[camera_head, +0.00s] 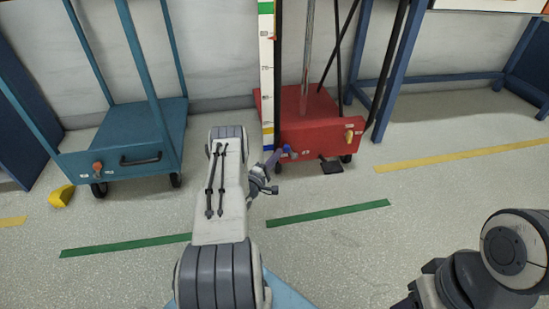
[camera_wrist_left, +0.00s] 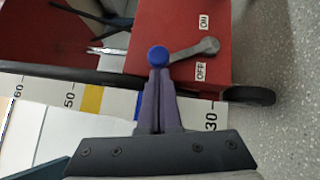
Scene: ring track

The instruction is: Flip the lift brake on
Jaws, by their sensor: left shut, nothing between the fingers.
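The lift brake is a short grey lever (camera_wrist_left: 193,51) with a round blue knob (camera_wrist_left: 158,57) on the red lift base (camera_wrist_left: 165,27). In the left wrist view, the lever points left from its pivot, tilted slightly toward the picture's bottom. The ON label (camera_wrist_left: 204,22) is above the pivot and the OFF label (camera_wrist_left: 200,71) below it. My left gripper (camera_wrist_left: 159,82) is shut and empty, its purple fingertips right at the knob; I cannot tell whether they touch. In the head view, my left gripper (camera_head: 278,156) is beside the red base (camera_head: 310,132).
A striped measuring post (camera_head: 267,75) stands left of the red base. A yellow knob (camera_head: 349,136) and a black pedal (camera_head: 332,167) are at its right. A teal cart (camera_head: 120,140) stands left. Blue frames stand right. The floor in front is mostly clear, with green tape (camera_head: 330,211).

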